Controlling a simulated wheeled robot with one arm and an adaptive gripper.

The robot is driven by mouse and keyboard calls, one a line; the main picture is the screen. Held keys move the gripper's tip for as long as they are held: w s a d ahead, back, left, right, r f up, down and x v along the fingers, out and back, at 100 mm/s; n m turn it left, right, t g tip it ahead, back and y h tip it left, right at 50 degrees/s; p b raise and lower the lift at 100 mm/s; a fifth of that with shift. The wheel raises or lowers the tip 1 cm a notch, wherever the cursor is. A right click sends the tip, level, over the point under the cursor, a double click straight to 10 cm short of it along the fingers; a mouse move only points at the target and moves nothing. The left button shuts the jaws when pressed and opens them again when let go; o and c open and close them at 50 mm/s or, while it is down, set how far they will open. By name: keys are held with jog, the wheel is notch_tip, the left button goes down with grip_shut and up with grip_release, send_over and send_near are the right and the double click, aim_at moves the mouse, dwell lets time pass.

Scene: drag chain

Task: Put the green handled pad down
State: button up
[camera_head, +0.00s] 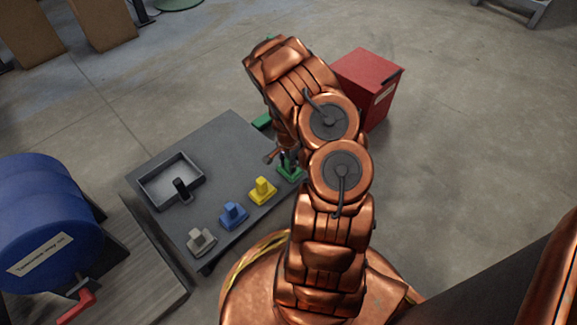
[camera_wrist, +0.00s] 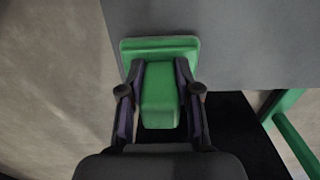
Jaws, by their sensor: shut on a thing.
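The green handled pad (camera_head: 289,174) is at the right corner of the grey table (camera_head: 222,150). My gripper (camera_head: 288,160) is over it, partly hidden by my arm. In the wrist view my gripper (camera_wrist: 160,72) has one finger on each side of the pad's upright green handle (camera_wrist: 160,100) and is shut on it. The flat pad base (camera_wrist: 160,46) shows beyond the handle and overlaps the grey tabletop (camera_wrist: 245,45) near its edge. I cannot tell whether the pad touches the tabletop.
Yellow (camera_head: 262,191), blue (camera_head: 233,215) and grey (camera_head: 201,241) handled pads stand along the table's front edge. A dark tray (camera_head: 160,170) with a black handle-like piece (camera_head: 182,188) lies behind them. A red box (camera_head: 369,80) stands at the right. A blue drum (camera_head: 45,215) is at left.

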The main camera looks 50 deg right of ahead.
jog(key=o, duration=1)
